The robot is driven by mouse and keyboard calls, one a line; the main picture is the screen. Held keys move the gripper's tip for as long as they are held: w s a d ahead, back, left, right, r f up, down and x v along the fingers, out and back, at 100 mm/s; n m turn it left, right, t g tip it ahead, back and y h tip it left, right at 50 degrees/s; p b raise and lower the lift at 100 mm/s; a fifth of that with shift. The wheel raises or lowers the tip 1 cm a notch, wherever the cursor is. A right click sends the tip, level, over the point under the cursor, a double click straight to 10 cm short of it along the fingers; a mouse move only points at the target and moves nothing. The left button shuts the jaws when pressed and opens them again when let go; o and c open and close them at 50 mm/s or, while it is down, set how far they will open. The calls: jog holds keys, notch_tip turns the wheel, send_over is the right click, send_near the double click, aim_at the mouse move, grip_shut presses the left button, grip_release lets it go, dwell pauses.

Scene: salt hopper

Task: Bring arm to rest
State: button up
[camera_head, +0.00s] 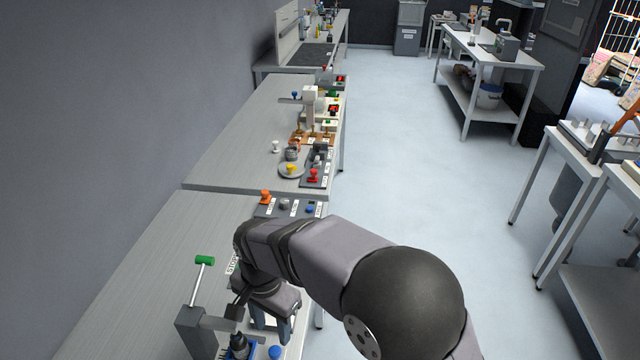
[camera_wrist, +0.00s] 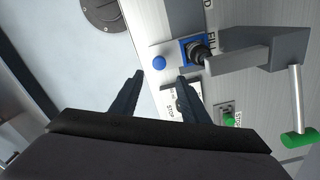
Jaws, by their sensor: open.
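My gripper (camera_head: 271,328) hangs fingers-down over the near bench, at the end of my bent arm. A black nozzle-like part (camera_wrist: 197,52) sits in a blue square holder by a "FILL" label. A blue button (camera_wrist: 159,63) lies just beyond the fingertips, and a green button (camera_wrist: 229,121) lies to their right. I cannot tell whether the fingers touch the panel.
A panel with orange, grey and blue knobs (camera_head: 290,207) lies beyond my arm. The bench farther back holds a plate (camera_head: 291,171), a red-topped part (camera_head: 313,175) and a white stand (camera_head: 310,105). Open floor (camera_head: 420,170) lies to the right, with white tables (camera_head: 555,160) beyond.

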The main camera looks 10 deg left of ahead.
jog(key=n, duration=0.4)
jog(key=shift+w+a, duration=0.25)
jog(key=shift+w, duration=0.05)
jog(key=s+d+f+n+g+h, duration=0.1)
jog(key=s+d+f+n, duration=0.5)
jog(key=s+d+n, duration=0.3)
jog(key=d+r+m, duration=0.2)
jog(key=d+m, duration=0.2)
jog(key=d, duration=0.7)
jog(key=d+r+m+t+y, duration=0.1)
jog(key=d+r+m, duration=0.2)
jog(key=d, duration=0.8)
jog(key=shift+s+m, duration=0.15)
jog(key=shift+m, duration=0.45)
